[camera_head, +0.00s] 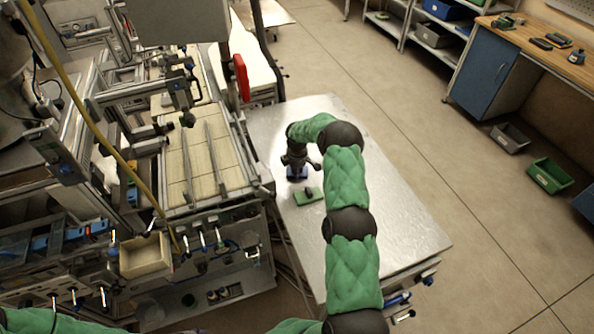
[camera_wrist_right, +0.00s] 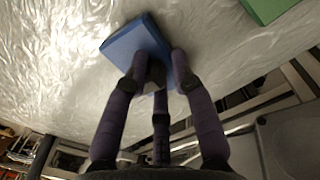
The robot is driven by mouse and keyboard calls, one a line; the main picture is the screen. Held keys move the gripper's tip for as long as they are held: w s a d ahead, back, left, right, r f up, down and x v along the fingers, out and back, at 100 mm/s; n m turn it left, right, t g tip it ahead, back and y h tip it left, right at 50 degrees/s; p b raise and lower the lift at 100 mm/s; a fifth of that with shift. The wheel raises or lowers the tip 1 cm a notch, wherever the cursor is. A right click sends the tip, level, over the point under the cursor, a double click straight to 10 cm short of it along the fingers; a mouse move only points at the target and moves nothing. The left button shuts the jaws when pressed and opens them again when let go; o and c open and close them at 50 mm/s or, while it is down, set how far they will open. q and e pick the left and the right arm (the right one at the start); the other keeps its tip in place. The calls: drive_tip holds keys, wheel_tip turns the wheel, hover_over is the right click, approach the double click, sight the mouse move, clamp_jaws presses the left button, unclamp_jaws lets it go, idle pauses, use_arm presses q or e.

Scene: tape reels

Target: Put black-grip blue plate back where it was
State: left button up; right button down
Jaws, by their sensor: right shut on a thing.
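The black-grip blue plate (camera_wrist_right: 134,38) is a small flat blue block in the right wrist view. Its black grip (camera_wrist_right: 154,72) shows between the fingers. My right gripper (camera_wrist_right: 160,66) is shut on that grip. In the head view the blue plate (camera_head: 297,173) shows just below my right gripper (camera_head: 296,162), over the metal table (camera_head: 400,225). I cannot tell whether the plate touches the table. My left gripper is not in view; only some green sleeve shows at the bottom edge.
A green plate with a dark grip (camera_head: 308,196) lies on the table close in front of the blue plate. It also shows in the wrist view (camera_wrist_right: 268,8). A machine with a slatted bed (camera_head: 205,160) stands left of the table. The table's right part is clear.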

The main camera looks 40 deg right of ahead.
drive_tip(key=shift+f, duration=0.2)
drive_tip(key=c, duration=1)
unclamp_jaws()
drive_tip(key=shift+c, duration=0.2)
drive_tip(key=shift+r, duration=0.2)
drive_tip(key=shift+r, duration=0.3)
wheel_tip(320, 180, up, 11)
drive_tip(key=shift+s+a+r+p, duration=0.2)
drive_tip(key=shift+s+a+p, duration=0.15)
drive_tip(key=shift+s, duration=0.1)
